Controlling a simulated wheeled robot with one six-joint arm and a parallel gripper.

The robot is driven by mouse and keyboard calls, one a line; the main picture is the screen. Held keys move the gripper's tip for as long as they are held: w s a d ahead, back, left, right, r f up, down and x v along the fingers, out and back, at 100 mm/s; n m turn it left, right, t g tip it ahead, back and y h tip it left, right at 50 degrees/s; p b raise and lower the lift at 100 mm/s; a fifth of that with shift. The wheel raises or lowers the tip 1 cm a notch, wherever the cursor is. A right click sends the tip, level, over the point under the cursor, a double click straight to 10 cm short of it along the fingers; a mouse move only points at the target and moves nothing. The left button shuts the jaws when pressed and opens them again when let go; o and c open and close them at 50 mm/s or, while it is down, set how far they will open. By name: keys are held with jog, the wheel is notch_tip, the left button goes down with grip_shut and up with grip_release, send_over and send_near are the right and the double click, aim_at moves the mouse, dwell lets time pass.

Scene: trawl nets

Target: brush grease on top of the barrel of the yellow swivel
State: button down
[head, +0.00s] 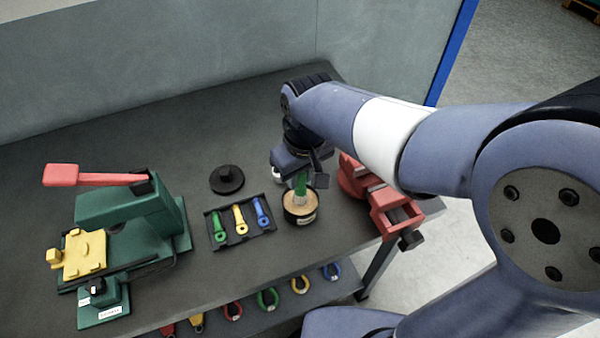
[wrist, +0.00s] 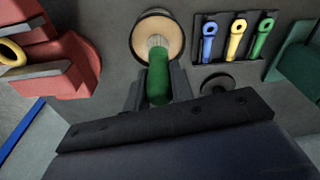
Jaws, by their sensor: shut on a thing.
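The yellow swivel (head: 240,219) lies in a black tray (head: 266,232) between a green swivel (head: 219,226) and a blue swivel (head: 261,212). The yellow swivel also shows in the wrist view (wrist: 236,40), apart from my gripper. My gripper (wrist: 157,88) is shut on the green handle of a brush (wrist: 158,72). The brush (head: 301,185) points down with its pale bristles over the tan grease in a round dark tin (head: 300,220). I cannot tell how deep the bristle tips are in the grease.
A red vise (head: 385,205) stands right of the tin. A black round piece (head: 227,180) sits behind the tray. A green press (head: 125,215) with a red lever and a yellow block (head: 85,253) stands left. Coloured shackles (head: 268,299) lie on a lower shelf. The bench's back left is clear.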

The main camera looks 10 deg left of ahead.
jog(key=shift+f+b, duration=0.3)
jog(key=shift+f, duration=0.25)
dwell(1.5)
notch_tip(320, 180, up, 7)
jog(key=p, duration=0.6)
jog(key=shift+r, duration=0.1)
dwell(0.8)
